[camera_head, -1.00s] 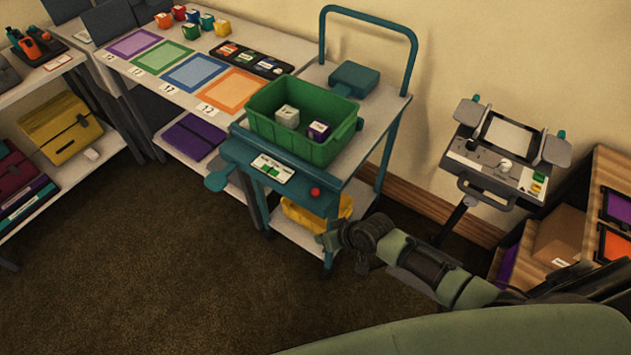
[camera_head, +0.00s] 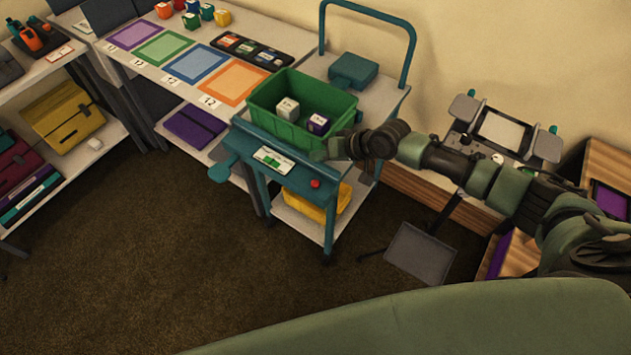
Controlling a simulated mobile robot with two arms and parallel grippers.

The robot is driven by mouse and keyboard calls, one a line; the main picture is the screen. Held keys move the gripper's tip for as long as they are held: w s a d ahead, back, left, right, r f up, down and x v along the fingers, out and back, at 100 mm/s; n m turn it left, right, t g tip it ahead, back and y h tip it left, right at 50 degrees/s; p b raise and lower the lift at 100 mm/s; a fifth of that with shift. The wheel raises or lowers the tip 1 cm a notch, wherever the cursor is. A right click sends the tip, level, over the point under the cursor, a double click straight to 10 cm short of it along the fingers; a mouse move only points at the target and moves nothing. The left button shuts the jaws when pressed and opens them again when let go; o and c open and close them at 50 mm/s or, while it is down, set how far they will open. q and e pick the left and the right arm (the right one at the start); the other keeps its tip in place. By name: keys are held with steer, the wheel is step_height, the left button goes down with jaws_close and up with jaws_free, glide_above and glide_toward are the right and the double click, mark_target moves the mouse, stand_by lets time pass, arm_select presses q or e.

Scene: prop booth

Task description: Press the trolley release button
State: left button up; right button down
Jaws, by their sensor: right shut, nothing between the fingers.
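A teal trolley (camera_head: 245,130) stands in the middle of the view. A red button (camera_head: 315,183) sits at the right end of its front panel, beside a white label with green marks (camera_head: 272,161). A green crate (camera_head: 275,119) with a white block (camera_head: 287,108) and a purple-and-white block (camera_head: 318,123) stands on the trolley top. My right gripper (camera_head: 322,155) reaches in from the right and is shut and empty. It shows just above the red button, near the crate's front right corner; I cannot tell whether it touches the crate. My left gripper is not in view.
A yellow bin (camera_head: 312,205) is on the trolley's lower shelf. A table with coloured squares (camera_head: 187,66) stands behind left. A stand with a panel (camera_head: 497,134) and a wooden shelf (camera_head: 604,170) are at right. The carpet (camera_head: 160,250) in front is clear.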

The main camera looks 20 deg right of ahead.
steer(key=b, duration=0.7)
glide_above(318, 184)
step_height(318, 184, down, 7)
steer(key=shift+d+f, duration=0.1)
steer(key=shift+f+b, duration=0.3)
steer(key=shift+f, duration=0.45)
stand_by(0.9)
steer(key=shift+f, duration=0.45)
steer(key=shift+s+f+b, duration=0.1)
steer(key=shift+f+b, duration=0.4)
steer(key=shift+b, duration=0.1)
stand_by(0.4)
steer(key=shift+r+p, duration=0.9)
steer(key=shift+r, duration=0.05)
